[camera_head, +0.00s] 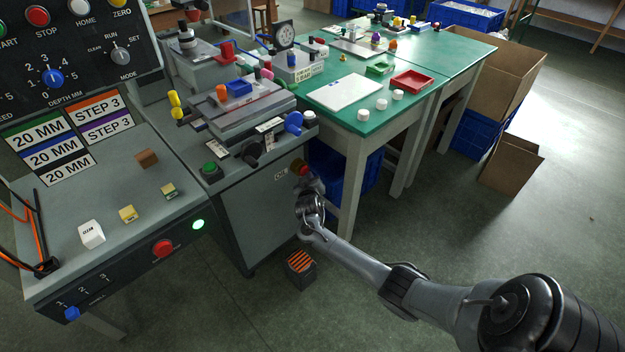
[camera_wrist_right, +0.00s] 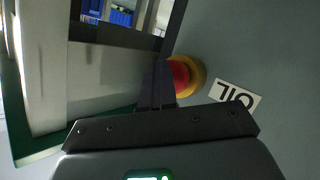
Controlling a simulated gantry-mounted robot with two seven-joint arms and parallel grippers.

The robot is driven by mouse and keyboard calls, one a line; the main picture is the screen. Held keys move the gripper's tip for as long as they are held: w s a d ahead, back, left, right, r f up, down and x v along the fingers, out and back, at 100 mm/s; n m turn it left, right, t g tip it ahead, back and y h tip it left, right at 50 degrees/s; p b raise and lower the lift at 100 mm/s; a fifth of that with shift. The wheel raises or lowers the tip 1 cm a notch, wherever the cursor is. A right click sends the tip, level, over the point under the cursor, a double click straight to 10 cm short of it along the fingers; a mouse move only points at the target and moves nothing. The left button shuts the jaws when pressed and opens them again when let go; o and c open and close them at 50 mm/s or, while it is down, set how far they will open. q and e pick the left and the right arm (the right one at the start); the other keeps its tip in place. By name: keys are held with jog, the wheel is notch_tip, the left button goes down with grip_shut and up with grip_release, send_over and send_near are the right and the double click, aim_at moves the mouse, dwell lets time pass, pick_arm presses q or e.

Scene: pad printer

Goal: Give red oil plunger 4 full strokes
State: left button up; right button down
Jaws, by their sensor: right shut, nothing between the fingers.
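The red oil plunger (camera_head: 299,166) sticks out of the side of the grey machine cabinet, beside a white OIL label (camera_head: 281,174). In the right wrist view the red plunger (camera_wrist_right: 179,77) sits in a yellow collar (camera_wrist_right: 197,76), next to the OIL label (camera_wrist_right: 235,97). My right gripper (camera_wrist_right: 157,85) is shut and empty, with its fingers at the plunger and partly covering it. I cannot tell whether they touch. In the head view the right gripper (camera_head: 306,182) is just below the plunger. My left gripper is not in view.
A green-topped table (camera_head: 372,127) with a white board (camera_head: 344,92) and a red tray (camera_head: 411,81) stands close behind. A control panel (camera_head: 62,60) is at the left. A small box with orange stripes (camera_head: 300,268) is on the floor below my right gripper.

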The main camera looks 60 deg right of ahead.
jog(key=shift+w+a, duration=0.1)
jog(key=shift+w, duration=0.05)
jog(key=shift+f, duration=0.1)
jog(key=shift+w+r, duration=0.15)
jog(key=shift+r, duration=0.05)
dwell(0.4)
jog(key=shift+r+p, duration=0.1)
jog(key=shift+p, duration=0.25)
